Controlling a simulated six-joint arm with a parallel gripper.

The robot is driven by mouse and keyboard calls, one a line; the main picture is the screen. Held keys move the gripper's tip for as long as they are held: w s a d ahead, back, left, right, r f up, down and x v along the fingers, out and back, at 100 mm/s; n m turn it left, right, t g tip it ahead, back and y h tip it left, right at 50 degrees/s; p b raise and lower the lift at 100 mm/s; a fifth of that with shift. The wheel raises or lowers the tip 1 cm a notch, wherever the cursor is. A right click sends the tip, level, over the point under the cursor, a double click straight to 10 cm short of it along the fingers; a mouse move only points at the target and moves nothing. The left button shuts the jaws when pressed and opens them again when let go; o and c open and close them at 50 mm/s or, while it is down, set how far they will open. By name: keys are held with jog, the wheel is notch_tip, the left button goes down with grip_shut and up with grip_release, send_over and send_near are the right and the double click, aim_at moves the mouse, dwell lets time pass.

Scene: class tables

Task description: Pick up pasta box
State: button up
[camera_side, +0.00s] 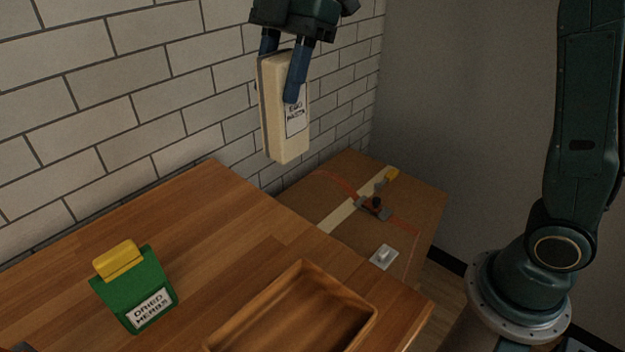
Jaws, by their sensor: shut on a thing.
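A cream-coloured upright box (273,125) with a white label, its text ending in what looks like "pasta", hangs in the air near the top middle of the side view. My gripper (280,75) comes down from above with blue fingers and is shut on the upper part of this pasta box. The box is tilted slightly and is well above the table, apart from it. One finger covers part of its front and label.
The wooden table (195,215) carries a green packet labelled dried herbs (148,290) with a yellow top, and an empty wooden tray (365,305) at the front. A cardboard box (415,205) with tape stands behind the table's right edge. A brick wall (110,95) is behind.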

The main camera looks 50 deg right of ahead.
dwell(0.8)
jog(key=shift+w+d+f+m, duration=0.2)
jog(key=shift+w+f+m, duration=0.15)
jog(key=shift+w, duration=0.25)
jog(key=w+d+f+m+t, duration=0.2)
jog(key=w+d+f+m, duration=0.25)
jog(key=w+f, duration=0.2)
jog(key=w+d+f+m+t+h, duration=0.1)
jog(key=w+d+f+m, duration=0.3)
jog(key=d+f, duration=0.55)
jog(key=w+d+f+m+t+h, duration=0.15)
jog(key=w+d+f+m, duration=0.4)
jog(key=d, duration=0.75)
notch_tip(320, 180, down, 17)
jog(key=s+n, duration=0.1)
jog(key=shift+a, duration=0.2)
jog(key=shift+g, duration=0.25)
jog(key=shift+f, duration=2.3)
